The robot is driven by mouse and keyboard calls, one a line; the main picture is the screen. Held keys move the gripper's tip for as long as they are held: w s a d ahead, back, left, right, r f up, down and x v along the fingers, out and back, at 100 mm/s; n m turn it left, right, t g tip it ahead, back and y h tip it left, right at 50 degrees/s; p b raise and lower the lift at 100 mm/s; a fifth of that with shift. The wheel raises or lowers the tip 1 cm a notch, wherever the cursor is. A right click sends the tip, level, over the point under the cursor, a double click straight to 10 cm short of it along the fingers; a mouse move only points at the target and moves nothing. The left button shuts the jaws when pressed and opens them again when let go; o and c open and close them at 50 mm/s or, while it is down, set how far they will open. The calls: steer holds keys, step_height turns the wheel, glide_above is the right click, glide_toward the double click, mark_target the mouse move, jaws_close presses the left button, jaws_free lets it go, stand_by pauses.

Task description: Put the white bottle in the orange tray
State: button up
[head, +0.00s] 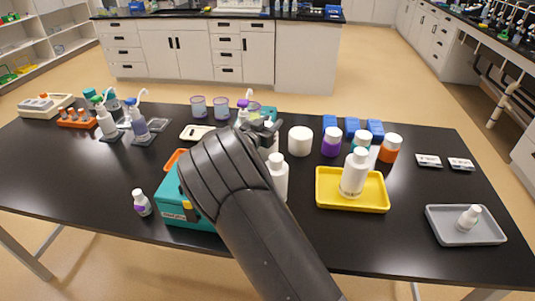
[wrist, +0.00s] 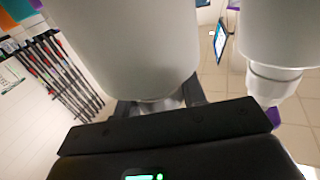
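My gripper (head: 265,130) is in the middle of the table, beyond my dark arm. A white bottle (head: 270,148) is right at it, mostly hidden by the arm. In the wrist view a large white bottle body (wrist: 125,45) fills the upper middle. Its narrow end lies between the fingers of my gripper (wrist: 160,104); I cannot tell whether they press on it. Another white bottle (head: 278,178) stands right of the arm. An orange rim (head: 175,158), perhaps the orange tray, shows left of the arm; the rest is hidden.
A yellow tray (head: 325,199) holds a white bottle (head: 355,172). A grey tray (head: 447,232) holds a small bottle (head: 469,218). A teal box (head: 178,210) and a small purple-labelled bottle (head: 142,203) are at front left. Jars crowd the right of the gripper.

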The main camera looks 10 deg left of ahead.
jaws_close()
steer(key=shift+r, duration=0.15)
stand_by(0.4)
